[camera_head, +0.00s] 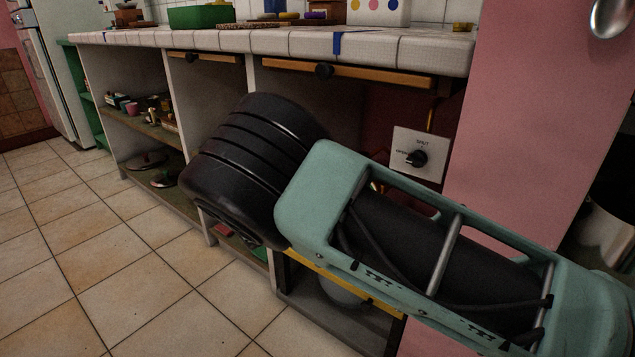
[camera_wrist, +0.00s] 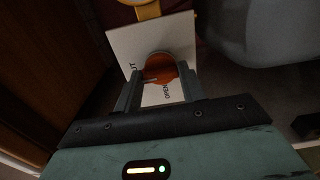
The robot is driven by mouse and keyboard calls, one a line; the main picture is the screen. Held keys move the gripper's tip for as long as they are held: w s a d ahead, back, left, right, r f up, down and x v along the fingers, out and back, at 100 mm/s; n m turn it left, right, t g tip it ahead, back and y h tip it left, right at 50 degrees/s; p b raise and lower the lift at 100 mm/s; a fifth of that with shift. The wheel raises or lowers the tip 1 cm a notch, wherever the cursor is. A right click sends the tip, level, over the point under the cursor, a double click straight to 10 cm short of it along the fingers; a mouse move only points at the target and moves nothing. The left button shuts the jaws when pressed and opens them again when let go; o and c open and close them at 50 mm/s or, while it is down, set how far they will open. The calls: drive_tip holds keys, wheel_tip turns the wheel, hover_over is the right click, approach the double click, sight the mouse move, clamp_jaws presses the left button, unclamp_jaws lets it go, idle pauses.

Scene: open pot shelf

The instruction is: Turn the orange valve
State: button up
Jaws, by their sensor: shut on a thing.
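In the wrist view the orange valve (camera_wrist: 160,66) is a round orange knob on a white plate (camera_wrist: 120,42) with black lettering, partly readable. My gripper (camera_wrist: 161,82) has its two grey fingers on either side of the knob and is shut on it. The plate looks rotated in this view. In the head view my arm covers the gripper, and the orange valve cannot be made out there. A black knob (camera_head: 416,158) on a white plate marked shut and open shows in the head view, to the right above my arm.
The shelf unit has a white tiled counter (camera_head: 270,40), with drawers (camera_head: 345,75) under it. A pink wall panel (camera_head: 540,130) borders the right side. An orange pipe (camera_head: 432,112) runs above the black knob. The tiled floor (camera_head: 60,240) at left is clear.

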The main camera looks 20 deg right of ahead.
drive_tip(key=shift+a, duration=0.1)
idle(0.3)
drive_tip(key=o, duration=1)
drive_tip(key=shift+p+v, duration=2.6)
drive_tip(key=shift+v, duration=6.1)
